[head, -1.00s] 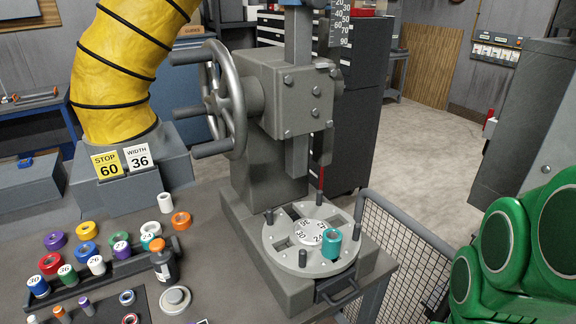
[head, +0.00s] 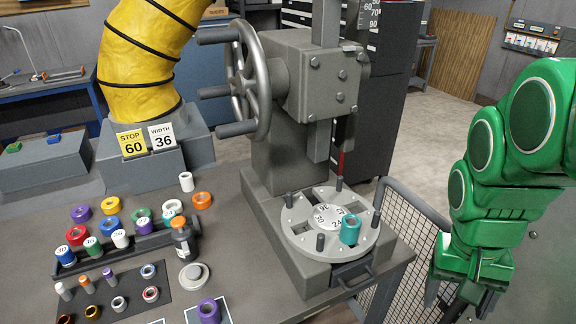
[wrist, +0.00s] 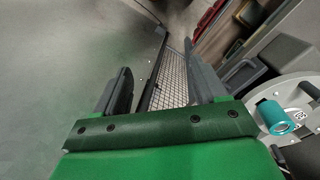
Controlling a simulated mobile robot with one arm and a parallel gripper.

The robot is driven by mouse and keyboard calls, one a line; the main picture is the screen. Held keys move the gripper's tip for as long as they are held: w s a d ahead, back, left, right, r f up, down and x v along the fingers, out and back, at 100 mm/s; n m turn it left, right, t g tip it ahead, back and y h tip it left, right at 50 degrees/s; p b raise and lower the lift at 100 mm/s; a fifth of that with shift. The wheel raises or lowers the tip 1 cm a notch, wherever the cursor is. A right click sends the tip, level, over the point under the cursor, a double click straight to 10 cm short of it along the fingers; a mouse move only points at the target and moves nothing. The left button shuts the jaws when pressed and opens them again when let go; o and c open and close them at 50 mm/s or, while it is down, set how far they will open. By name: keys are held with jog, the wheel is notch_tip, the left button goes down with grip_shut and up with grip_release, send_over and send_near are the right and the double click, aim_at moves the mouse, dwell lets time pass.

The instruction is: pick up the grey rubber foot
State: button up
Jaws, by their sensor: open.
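A low, round grey piece (head: 194,275) with a smaller raised top lies on the bench, in front of the dark bottle; it looks like the grey rubber foot. It stands clear of my gripper and is not in the wrist view. My gripper (head: 460,298) is at the far right of the head view, beyond the bench's right edge, well away from the piece. In the wrist view my gripper (wrist: 163,85) has its two dark fingers apart with nothing between them.
A grey press with a handwheel (head: 245,80) stands between my gripper and the grey piece. Its round plate (head: 300,240) carries pegs and a teal ring (head: 350,229). A mesh guard (head: 408,235) stands by the bench's right edge. Coloured rings and a dark bottle (head: 184,240) crowd the left.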

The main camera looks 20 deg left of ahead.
jog(key=w+a+t+y, duration=0.1)
jog(key=w+a, duration=0.4)
jog(key=a, duration=0.7)
jog(key=w+a+t, duration=0.1)
jog(key=w+a, duration=0.4)
jog(key=a, duration=0.6)
jog(key=n+g, duration=0.1)
jog(key=n, duration=0.2)
send_over(193, 271)
notch_tip(193, 271, down, 10)
jog(key=shift+d+f, duration=0.1)
jog(key=shift+d, duration=0.05)
jog(key=shift+s+f, duration=0.1)
jog(key=shift+f, duration=0.15)
jog(key=shift+a+f, duration=0.2)
jog(key=shift+f, duration=0.85)
jog(key=shift+d+f, duration=0.1)
jog(key=shift+f, duration=2.7)
jog(key=shift+r, duration=0.1)
jog(key=c, duration=1.1)
